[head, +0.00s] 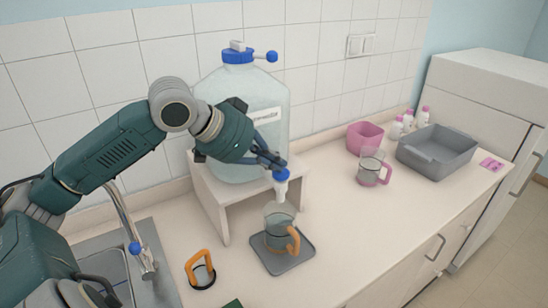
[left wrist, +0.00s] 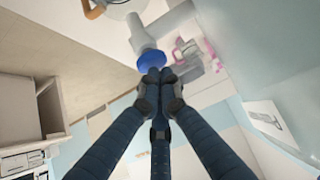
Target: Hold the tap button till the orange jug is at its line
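The orange-handled clear jug (head: 270,238) stands upright on a grey mat (head: 274,265) under the dispenser's spout. Its lower part looks darker, but its level and line are too small to read. The tap, with a blue top (head: 281,174) and white spout, sits at the front of the big clear water bottle (head: 262,95). My left gripper (head: 276,161) is at the tap from above left. In the left wrist view its fingertips (left wrist: 158,76) are together, at the blue button (left wrist: 151,61), seemingly touching it. My right gripper is not in view.
The bottle stands on a beige stand (head: 215,205). A pink-handled jug (head: 371,170), pink tub (head: 365,136), grey bin (head: 437,152) and several white bottles (head: 408,120) are at right. An orange-handled dark round item (head: 202,274) lies near the sink (head: 105,268).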

